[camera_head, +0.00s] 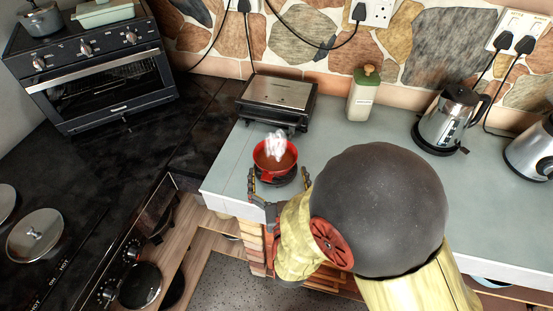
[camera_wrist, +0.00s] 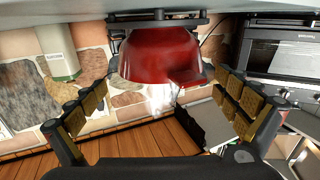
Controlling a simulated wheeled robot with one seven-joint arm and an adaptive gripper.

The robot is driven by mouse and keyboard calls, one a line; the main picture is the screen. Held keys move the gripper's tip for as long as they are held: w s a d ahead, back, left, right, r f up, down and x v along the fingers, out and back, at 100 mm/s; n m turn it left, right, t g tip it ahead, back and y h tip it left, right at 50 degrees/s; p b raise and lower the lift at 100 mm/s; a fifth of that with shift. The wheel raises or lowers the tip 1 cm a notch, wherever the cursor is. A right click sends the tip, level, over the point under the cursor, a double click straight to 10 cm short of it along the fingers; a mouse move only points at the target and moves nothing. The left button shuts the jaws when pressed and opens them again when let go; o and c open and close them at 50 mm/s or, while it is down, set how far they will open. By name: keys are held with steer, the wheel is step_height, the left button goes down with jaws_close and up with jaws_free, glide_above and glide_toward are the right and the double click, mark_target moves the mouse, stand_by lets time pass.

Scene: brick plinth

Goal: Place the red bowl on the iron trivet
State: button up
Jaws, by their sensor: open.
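The red bowl (camera_head: 268,164) holds a brownish-red content, with whitish steam above it. It stands upright on the black iron trivet (camera_wrist: 157,18), near the counter's front edge. In the wrist view, which is upside down, the red bowl (camera_wrist: 160,55) shows large, with the trivet against its base. My gripper (camera_head: 278,176) is open, with one finger on each side of the bowl's near part. In the wrist view the padded fingers of my gripper (camera_wrist: 160,100) are spread wider than the bowl, with gaps showing on both sides. The trivet is mostly hidden in the head view.
A black and silver grill (camera_head: 280,95) stands just behind the bowl. The grey counter (camera_head: 225,165) is clear left of the bowl. A stove and oven (camera_head: 110,85) lie left.

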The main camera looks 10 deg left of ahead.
steer(key=v, duration=0.7)
steer(key=shift+d+p, duration=0.1)
steer(key=shift+p, duration=0.3)
steer(key=shift+s, duration=0.1)
